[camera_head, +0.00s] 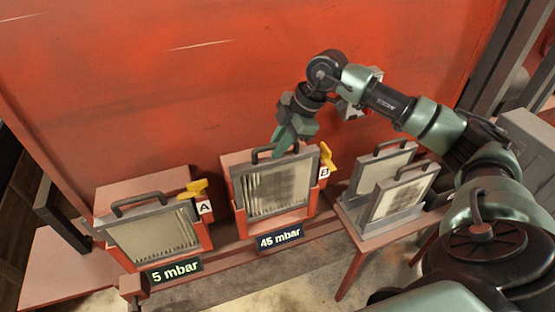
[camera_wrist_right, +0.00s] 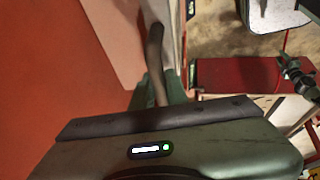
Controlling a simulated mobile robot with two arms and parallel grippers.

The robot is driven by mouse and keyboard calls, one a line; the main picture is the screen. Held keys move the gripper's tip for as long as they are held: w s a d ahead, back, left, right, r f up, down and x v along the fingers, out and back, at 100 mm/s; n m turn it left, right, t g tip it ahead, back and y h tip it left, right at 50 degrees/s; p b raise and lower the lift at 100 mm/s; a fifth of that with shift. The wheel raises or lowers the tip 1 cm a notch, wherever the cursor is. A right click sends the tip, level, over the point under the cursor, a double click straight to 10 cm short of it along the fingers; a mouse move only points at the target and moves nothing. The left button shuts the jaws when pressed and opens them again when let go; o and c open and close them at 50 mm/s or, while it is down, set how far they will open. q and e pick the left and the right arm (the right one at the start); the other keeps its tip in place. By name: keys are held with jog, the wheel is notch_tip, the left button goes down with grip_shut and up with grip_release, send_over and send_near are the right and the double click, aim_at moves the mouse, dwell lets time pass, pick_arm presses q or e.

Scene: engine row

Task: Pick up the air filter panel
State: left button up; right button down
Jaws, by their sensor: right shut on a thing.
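The air filter panel (camera_head: 278,190) at slot B is a grey-framed panel with dirty, darkened pleats and a dark handle on its top edge. It stands upright in front of the red slot B holder (camera_head: 322,196), above the "45 mbar" sign (camera_head: 280,238). My right gripper (camera_head: 287,141) reaches down from above and is shut on the panel's handle. The handle (camera_wrist_right: 155,48) also shows in the right wrist view, running down between the fingers (camera_wrist_right: 160,92). The fingertips are partly hidden there. My left gripper is not in view.
Another panel (camera_head: 155,236) stands in slot A at left, above a "5 mbar" sign (camera_head: 171,271). Yellow clips (camera_head: 327,157) sit beside the slots. Two paler panels (camera_head: 403,193) stand in a grey rack on a red stand at right. A large red wall (camera_head: 190,90) rises close behind.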

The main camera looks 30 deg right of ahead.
notch_tip(320, 180, up, 23)
jog(key=b, duration=0.2)
jog(key=shift+f, duration=0.2)
dwell(0.6)
